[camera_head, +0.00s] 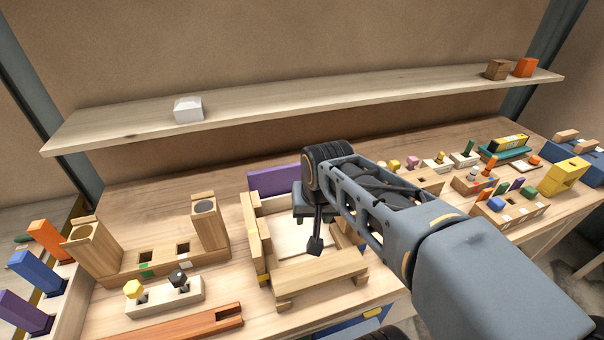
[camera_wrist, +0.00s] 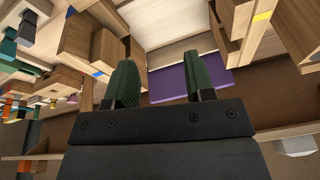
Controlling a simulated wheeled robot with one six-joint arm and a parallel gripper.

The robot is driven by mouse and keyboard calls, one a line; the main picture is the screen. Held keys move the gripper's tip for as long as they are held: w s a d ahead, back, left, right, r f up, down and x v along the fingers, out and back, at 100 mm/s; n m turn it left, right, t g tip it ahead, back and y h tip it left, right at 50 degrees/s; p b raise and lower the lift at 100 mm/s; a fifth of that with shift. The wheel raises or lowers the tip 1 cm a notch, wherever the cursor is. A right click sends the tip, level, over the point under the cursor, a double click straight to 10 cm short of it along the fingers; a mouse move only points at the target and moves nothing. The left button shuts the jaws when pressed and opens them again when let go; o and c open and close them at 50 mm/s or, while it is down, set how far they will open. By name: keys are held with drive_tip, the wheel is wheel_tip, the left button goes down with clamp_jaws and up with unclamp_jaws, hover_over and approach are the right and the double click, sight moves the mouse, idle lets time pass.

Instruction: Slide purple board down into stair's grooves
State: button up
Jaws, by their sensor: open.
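The purple board (camera_head: 273,179) shows at the back of the wooden stair frame, partly hidden by my arm in the head view. The stair has a left side piece (camera_head: 255,235) and a front plank (camera_head: 320,283) around a pale inner surface. The grooves cannot be made out clearly. My gripper (camera_head: 314,228) is over the stair frame. In the wrist view my gripper (camera_wrist: 158,62) has its green-padded fingers apart, and the purple board (camera_wrist: 170,84) shows beyond and between them. I cannot tell whether the fingers touch it.
A wooden block fixture (camera_head: 150,262) and a yellow-and-black knob block (camera_head: 165,296) stand left of the stair. Toy blocks and a yellow box (camera_head: 562,177) fill the right of the bench. A shelf (camera_head: 320,97) with a white block (camera_head: 188,109) runs above the back.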

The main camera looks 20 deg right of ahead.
drive_tip(key=w+r+m+g+p, duration=0.1)
drive_tip(key=w+r+m, duration=0.2)
drive_tip(key=w, duration=0.3)
drive_tip(key=w+r+m+p, duration=0.1)
drive_tip(key=w+r+m, duration=0.25)
drive_tip(key=w, duration=0.25)
drive_tip(key=m+g+p, duration=0.2)
drive_tip(key=m+p, duration=0.1)
drive_tip(key=m, duration=0.6)
hover_over(286, 166)
drive_tip(key=f, duration=0.8)
drive_tip(key=shift+s+f, duration=0.2)
drive_tip(key=shift+f, duration=0.15)
drive_tip(key=shift+w+f+p, duration=0.15)
drive_tip(key=shift+f+p, duration=0.4)
drive_tip(key=shift+f, duration=1.05)
drive_tip(key=shift+w+f+p, duration=0.1)
drive_tip(key=shift+f+p, duration=0.4)
drive_tip(key=shift+f, duration=1.1)
drive_tip(key=shift+c, duration=0.2)
clamp_jaws()
